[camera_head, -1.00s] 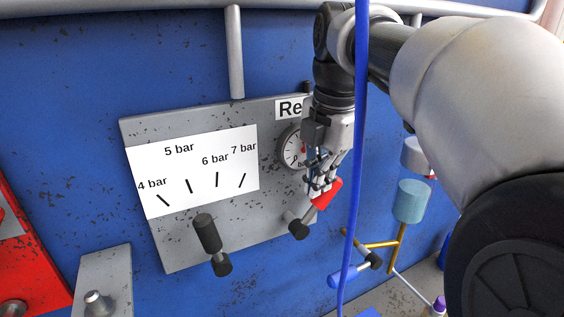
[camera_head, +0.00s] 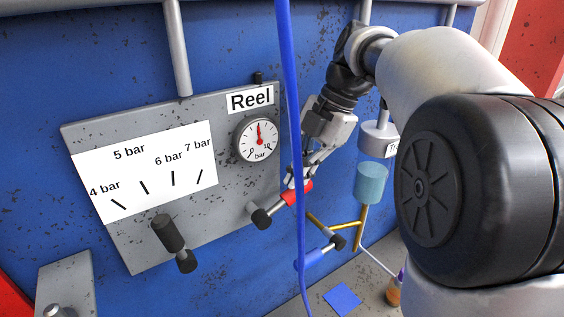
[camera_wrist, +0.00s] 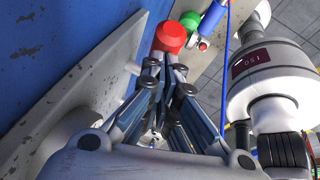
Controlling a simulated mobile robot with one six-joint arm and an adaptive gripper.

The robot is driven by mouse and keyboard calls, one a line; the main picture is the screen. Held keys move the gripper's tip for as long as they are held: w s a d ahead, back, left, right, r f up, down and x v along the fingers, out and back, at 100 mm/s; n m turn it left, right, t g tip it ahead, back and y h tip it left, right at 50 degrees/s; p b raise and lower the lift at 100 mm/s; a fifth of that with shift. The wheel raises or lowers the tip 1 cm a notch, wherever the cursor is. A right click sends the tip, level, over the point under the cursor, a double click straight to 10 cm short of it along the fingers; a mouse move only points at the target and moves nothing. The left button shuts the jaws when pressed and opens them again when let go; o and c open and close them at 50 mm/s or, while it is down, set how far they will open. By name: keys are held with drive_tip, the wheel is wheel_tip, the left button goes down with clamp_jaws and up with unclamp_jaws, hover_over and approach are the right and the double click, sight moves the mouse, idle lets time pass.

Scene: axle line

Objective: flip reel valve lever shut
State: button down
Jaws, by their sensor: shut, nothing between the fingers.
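The reel valve lever has a red grip (camera_head: 299,192) on a grey rod, with a black pivot (camera_head: 260,217) at the lower right of the grey Reel panel (camera_head: 110,130). The lever points right and slightly up. My gripper (camera_head: 296,176) is shut and empty, with its fingertips at the upper side of the red grip. I cannot tell whether they touch. In the wrist view, the red grip (camera_wrist: 170,36) lies just beyond the closed fingertips (camera_wrist: 165,62). The blue hose hides part of the grip and fingertips in the head view.
A blue hose (camera_head: 290,110) hangs in front of the panel. A round gauge (camera_head: 257,139) and black-handled lever (camera_head: 170,233) are on the panel. Right of the red grip are yellow pipes with a blue-handled lever (camera_head: 318,256) and a teal cylinder (camera_head: 370,184).

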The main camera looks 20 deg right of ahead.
sight(309, 184)
drive_tip(key=shift+d+f+b, duration=0.35)
drive_tip(key=shift+f, duration=0.4)
drive_tip(key=shift+w+d+f+b, duration=0.15)
drive_tip(key=shift+d+f+b, duration=0.2)
drive_tip(key=shift+f, duration=0.2)
drive_tip(key=shift+w+d+f+b, duration=0.15)
drive_tip(key=shift+d+f+b, duration=0.2)
drive_tip(key=shift+f, duration=0.2)
drive_tip(key=shift+d+f, duration=0.1)
